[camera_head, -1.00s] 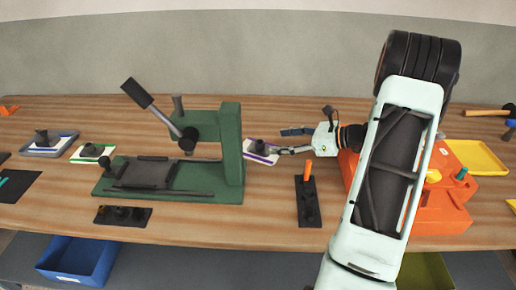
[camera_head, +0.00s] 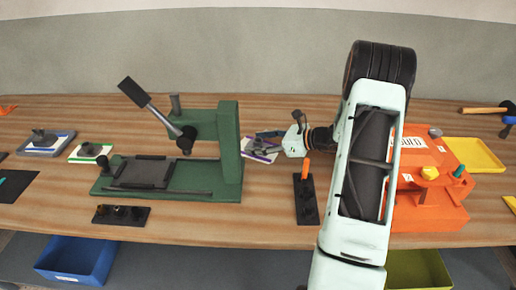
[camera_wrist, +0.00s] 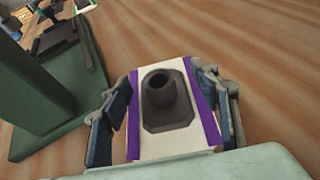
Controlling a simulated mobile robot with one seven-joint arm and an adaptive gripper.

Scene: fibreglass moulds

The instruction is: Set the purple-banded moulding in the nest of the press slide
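The purple-banded moulding (camera_head: 258,154) is a pale plate with purple edge bands, lying on the bench just right of the green press upright. In the wrist view the moulding (camera_wrist: 160,145) shows a grey hollow boss on a dark base. My gripper (camera_head: 268,144) reaches it from the right. In the wrist view my gripper (camera_wrist: 168,118) has its blue-padded fingers apart, one on each side of the moulding; the left pad seems clear of it, and contact on the right is unclear. The green press (camera_head: 230,150) has a slide with a dark nest (camera_head: 146,172), which looks empty.
A green-banded moulding (camera_head: 90,152) and a grey one on a tray (camera_head: 46,143) stand left of the press. The press lever (camera_head: 150,105) leans up left. A dark block with an orange handle (camera_head: 306,190) and an orange box (camera_head: 425,185) are to the right.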

